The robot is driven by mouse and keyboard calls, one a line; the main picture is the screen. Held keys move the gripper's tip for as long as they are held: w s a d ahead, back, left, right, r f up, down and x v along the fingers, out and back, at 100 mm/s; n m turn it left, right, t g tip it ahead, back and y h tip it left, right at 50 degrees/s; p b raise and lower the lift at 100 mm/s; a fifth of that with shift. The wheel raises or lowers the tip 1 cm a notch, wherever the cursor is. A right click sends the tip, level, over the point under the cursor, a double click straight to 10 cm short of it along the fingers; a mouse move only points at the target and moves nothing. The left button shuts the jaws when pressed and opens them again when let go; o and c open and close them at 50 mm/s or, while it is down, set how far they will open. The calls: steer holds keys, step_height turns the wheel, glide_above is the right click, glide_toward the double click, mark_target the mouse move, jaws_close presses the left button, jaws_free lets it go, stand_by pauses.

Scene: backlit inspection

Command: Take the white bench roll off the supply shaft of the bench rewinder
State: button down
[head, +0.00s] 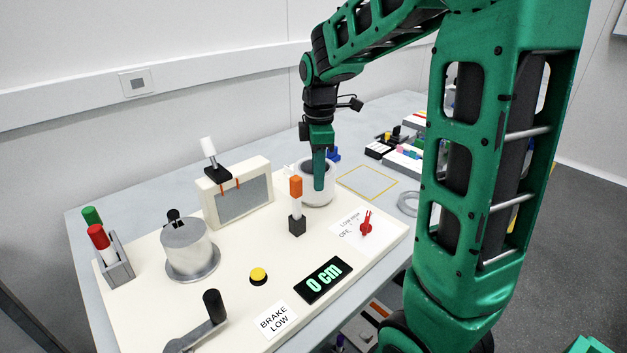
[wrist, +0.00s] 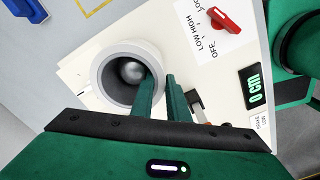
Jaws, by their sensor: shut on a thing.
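The white bench roll (head: 306,192) stands upright at the back right of the cream rewinder board (head: 225,270). It also shows in the wrist view (wrist: 95,78) as a thick pale ring. The supply shaft's rounded silver end (wrist: 132,72) sits inside its bore. My gripper (head: 319,183) reaches down from above onto the roll. In the wrist view its two green fingers (wrist: 160,84) are close together at the roll's near right wall, one over the bore and one outside, shut on that wall. Their tips are partly hidden. I cannot tell whether the roll's base touches the board.
A metal drum (head: 188,248), a framed grey window (head: 240,199), an orange-topped post (head: 296,200) and a red knob (head: 366,224) stand on the board. The display (head: 323,280) reads 0 cm. A yellow-outlined square (head: 367,183) on the table is empty; a grey ring (head: 408,204) lies beside it.

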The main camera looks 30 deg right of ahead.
steer(key=shift+r, duration=0.1)
steer(key=shift+r, duration=3.7)
